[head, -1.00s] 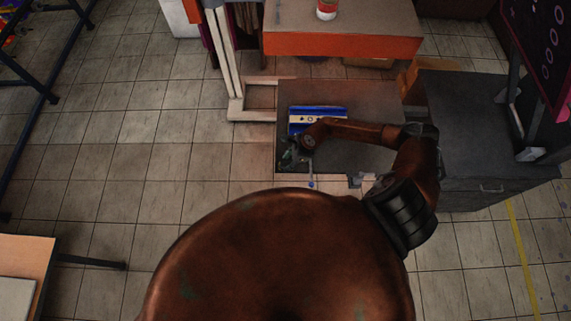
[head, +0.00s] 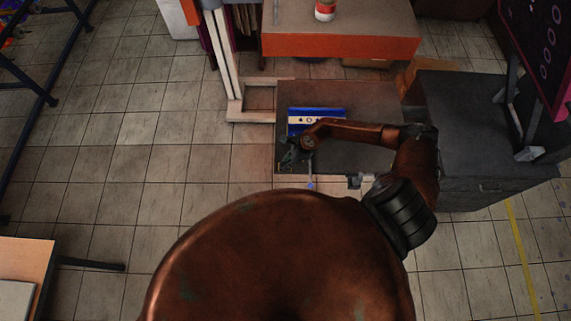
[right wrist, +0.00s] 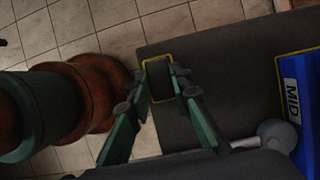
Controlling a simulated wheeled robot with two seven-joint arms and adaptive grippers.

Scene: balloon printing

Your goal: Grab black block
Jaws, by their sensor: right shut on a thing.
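The black block (right wrist: 160,80) shows in the right wrist view as a dark square piece with a yellow edge, at the near edge of a grey table top. My right gripper (right wrist: 162,77) has its two green fingers on either side of it and is shut on it. I cannot tell whether the block touches the table. In the head view my right gripper (head: 291,158) is over the left front part of the grey table (head: 370,100). The block cannot be made out there. My left gripper is not in view.
A blue box (head: 317,114) with a white label lies just behind the gripper; it also shows in the right wrist view (right wrist: 304,120). A grey ball on a rod (right wrist: 277,135) is near the gripper. A dark cabinet (head: 470,130) stands right. An orange-edged table (head: 340,46) is behind.

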